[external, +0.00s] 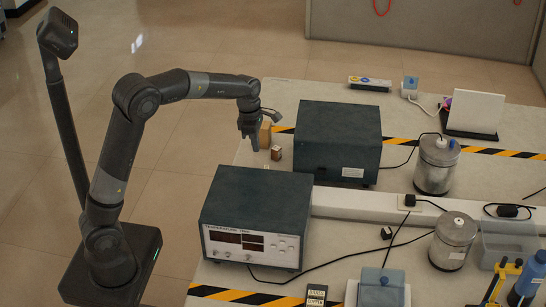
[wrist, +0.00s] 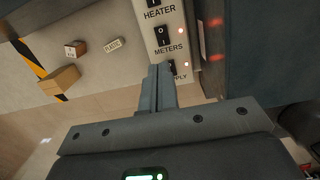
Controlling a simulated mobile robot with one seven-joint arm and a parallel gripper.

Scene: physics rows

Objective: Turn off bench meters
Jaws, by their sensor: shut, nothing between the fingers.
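In the wrist view a pale switch panel (wrist: 188,45) carries a column of black rocker switches. The meters switch (wrist: 162,33) has the label METERS just below it, and a small reddish light (wrist: 180,30) glows beside it. Above is the HEATER label (wrist: 155,14). Below is another switch (wrist: 171,67), its label partly hidden by my fingers, ending in "PLY", with a lit light (wrist: 186,63). My gripper (wrist: 159,68) is shut and empty, its tips close to this lower switch. I cannot tell whether they touch. In the external view my gripper (external: 249,137) is left of the rear dark box (external: 338,135).
A front instrument (external: 253,215) with red displays stands on the bench. Small wooden blocks (external: 265,133) lie near my gripper and show in the wrist view (wrist: 60,80). Metal canisters (external: 437,165), cables and a white raceway (external: 355,204) are to the right.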

